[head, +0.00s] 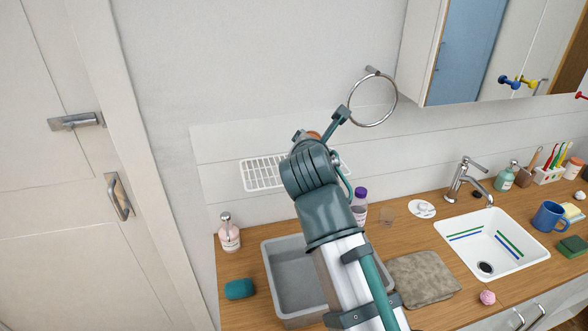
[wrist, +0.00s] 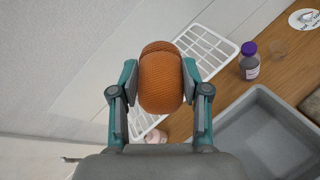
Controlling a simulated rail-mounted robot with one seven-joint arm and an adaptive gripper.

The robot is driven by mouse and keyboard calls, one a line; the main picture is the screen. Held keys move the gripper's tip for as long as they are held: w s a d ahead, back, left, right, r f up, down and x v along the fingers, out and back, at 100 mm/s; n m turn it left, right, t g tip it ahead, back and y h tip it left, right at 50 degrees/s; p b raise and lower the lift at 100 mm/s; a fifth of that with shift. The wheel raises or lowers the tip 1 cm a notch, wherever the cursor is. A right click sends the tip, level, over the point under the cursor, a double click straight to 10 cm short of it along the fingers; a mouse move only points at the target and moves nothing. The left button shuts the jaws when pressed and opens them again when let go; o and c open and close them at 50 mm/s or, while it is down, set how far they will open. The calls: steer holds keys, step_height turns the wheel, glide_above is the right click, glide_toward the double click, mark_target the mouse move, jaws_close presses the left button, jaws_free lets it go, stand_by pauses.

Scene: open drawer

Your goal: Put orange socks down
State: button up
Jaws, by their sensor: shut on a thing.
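The orange socks (wrist: 160,78) are a rolled, knitted bundle between my gripper's fingers in the wrist view. My gripper (wrist: 158,85) is shut on them from both sides. They are held up in front of a white wire rack (wrist: 205,48) on the wall; I cannot tell how far from it. In the head view only a small orange bit of the socks (head: 314,134) shows past my arm. My gripper is mostly hidden behind my own arm there.
A grey basin (head: 285,285) stands on the wooden counter (head: 236,268), with a teal roll (head: 239,289) and a pink soap bottle (head: 229,233) to its left. A purple-capped bottle (head: 359,208) stands behind. A folded towel (head: 422,277) and a white sink (head: 490,245) lie to the right.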

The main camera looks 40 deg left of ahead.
steer(key=s+a+r+m+h, duration=0.1)
steer(key=s+r+m+h, duration=0.15)
steer(key=s, duration=0.35)
steer(key=shift+t+h, duration=0.35)
steer(key=shift+t, duration=0.35)
steer(key=w+a+f+p, duration=0.1)
steer(key=w+a+f, duration=0.1)
steer(key=w, duration=0.1)
steer(key=w+a+f+p, duration=0.1)
steer(key=w+a+f, duration=0.1)
steer(key=w+f, duration=0.1)
steer(key=w+a+f+p, duration=0.1)
steer(key=w+a+f, duration=0.1)
steer(key=w, duration=0.2)
steer(key=shift+a+f, duration=0.3)
steer(key=shift+a, duration=0.1)
steer(key=shift+w+a+f+p, duration=0.3)
steer(key=shift+w+f+p, duration=0.15)
steer(key=shift+f, duration=1.75)
steer(key=shift+f, duration=0.1)
steer(key=o, duration=1.1)
steer(key=shift+o, duration=0.2)
